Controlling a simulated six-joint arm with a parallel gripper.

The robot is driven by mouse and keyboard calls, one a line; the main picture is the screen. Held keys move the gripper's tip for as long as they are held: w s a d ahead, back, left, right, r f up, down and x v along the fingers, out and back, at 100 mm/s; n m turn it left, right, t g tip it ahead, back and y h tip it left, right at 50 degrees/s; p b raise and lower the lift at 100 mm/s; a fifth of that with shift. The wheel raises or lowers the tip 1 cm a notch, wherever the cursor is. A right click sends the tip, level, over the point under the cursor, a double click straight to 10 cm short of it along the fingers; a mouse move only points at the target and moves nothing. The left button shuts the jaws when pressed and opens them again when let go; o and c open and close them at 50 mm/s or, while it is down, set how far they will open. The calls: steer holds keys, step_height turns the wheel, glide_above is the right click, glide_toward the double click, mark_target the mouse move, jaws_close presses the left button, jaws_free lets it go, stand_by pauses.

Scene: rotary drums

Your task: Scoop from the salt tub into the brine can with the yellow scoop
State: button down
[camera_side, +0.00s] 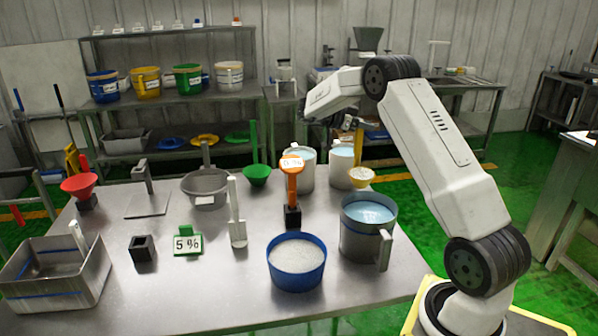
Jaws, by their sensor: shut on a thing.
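My gripper (350,126) is shut on the yellow scoop (361,184), high over the right part of the table. The scoop's bowl hangs below the gripper, behind and above the brine can, with pale grains showing in it. The brine can (355,246) is a grey metal can with a side handle and light blue liquid inside. It stands at the table's right. The salt tub (297,281) is a round blue tub of whitish grains, in front and left of the can. The gripper's fingertips are small and partly hidden here.
Two white buckets (307,180) of bluish liquid stand behind the can. An orange scoop (292,188) stands upright in a black holder, left of the can. A "5 %" sign (187,241), a grey sieve-like bowl (206,188) and a metal bin (55,287) are farther left.

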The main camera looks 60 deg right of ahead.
steer(key=shift+s+a+r, duration=0.1)
steer(key=shift+a+r, duration=0.05)
steer(key=s+a+f+m+t+h, duration=0.1)
steer(key=s+a+f+m+h, duration=0.1)
steer(key=s+a+m, duration=0.4)
steer(key=s+a+f+m+t+h, duration=0.1)
steer(key=s+a+f+m+h, duration=0.2)
steer(key=s+a+m, duration=0.3)
steer(key=shift+s+a+f+m, duration=0.15)
steer(key=shift+s+a+m, duration=0.15)
steer(key=shift+s+a, duration=0.8)
stand_by(5.2)
steer(key=shift+d, duration=0.1)
